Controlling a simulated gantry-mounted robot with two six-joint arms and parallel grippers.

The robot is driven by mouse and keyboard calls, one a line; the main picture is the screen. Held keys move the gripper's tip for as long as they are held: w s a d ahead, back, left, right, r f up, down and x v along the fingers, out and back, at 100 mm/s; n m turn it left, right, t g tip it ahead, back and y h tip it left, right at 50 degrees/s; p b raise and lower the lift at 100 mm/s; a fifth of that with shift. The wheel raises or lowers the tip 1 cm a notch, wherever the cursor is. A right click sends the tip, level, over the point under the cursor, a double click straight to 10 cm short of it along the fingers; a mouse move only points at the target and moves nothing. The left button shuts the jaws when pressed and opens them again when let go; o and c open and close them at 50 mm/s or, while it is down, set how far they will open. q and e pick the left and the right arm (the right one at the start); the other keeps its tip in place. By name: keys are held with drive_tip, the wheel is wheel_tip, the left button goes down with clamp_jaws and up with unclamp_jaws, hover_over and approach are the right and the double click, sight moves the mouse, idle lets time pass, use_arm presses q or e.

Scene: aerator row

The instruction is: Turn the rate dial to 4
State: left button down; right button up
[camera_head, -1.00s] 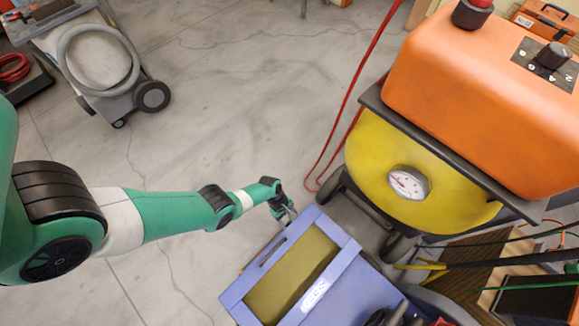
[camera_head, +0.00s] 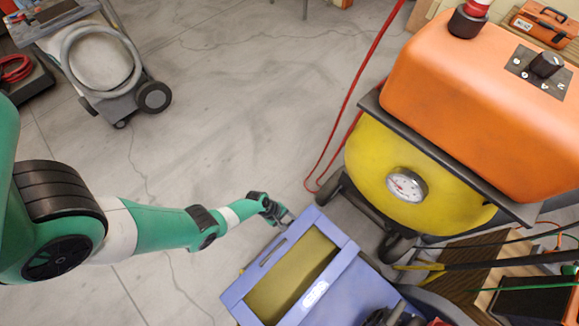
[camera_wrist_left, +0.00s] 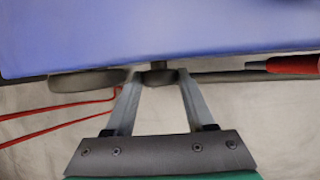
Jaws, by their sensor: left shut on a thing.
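A dark knob (camera_wrist_left: 160,76) shows in the left wrist view below the edge of a blue machine (camera_wrist_left: 160,35). My left gripper (camera_wrist_left: 159,75) has one finger on each side of the knob and is shut on it. No markings show on this knob, so I cannot tell its setting. In the head view my left gripper (camera_head: 287,219) is at the upper left side of the blue machine (camera_head: 347,255), and the knob is hidden there. Another black dial (camera_head: 546,65), with a marked dark plate, sits on top of the orange and yellow machine (camera_head: 470,110). My right gripper is not in view.
A gauge (camera_head: 406,185) is on the yellow body of the orange machine. A red hose (camera_head: 352,95) runs along the floor beside it. A grey wheeled machine (camera_head: 98,65) stands at upper left. The floor (camera_head: 230,100) between is open.

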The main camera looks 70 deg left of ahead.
use_arm(q)
drive_tip(key=shift+s+d+f+t+y+b, duration=0.1)
drive_tip(key=shift+f+t+y+b, duration=0.1)
drive_tip(key=shift+t+b, duration=0.25)
drive_tip(key=shift+s+f+t+y+b, duration=0.1)
drive_tip(key=shift+t+y+b, duration=0.15)
drive_tip(key=shift+t, duration=0.3)
drive_tip(key=shift+s+m+t+y+b, duration=0.15)
drive_tip(key=shift+m+t+y+b, duration=0.2)
drive_tip(key=shift+t+b, duration=0.55)
drive_tip(key=shift+r, duration=0.1)
drive_tip(key=shift+c, duration=1.4)
unclamp_jaws()
drive_tip(key=p+v, duration=0.7)
drive_tip(key=v, duration=0.4)
drive_tip(key=shift+r, duration=0.3)
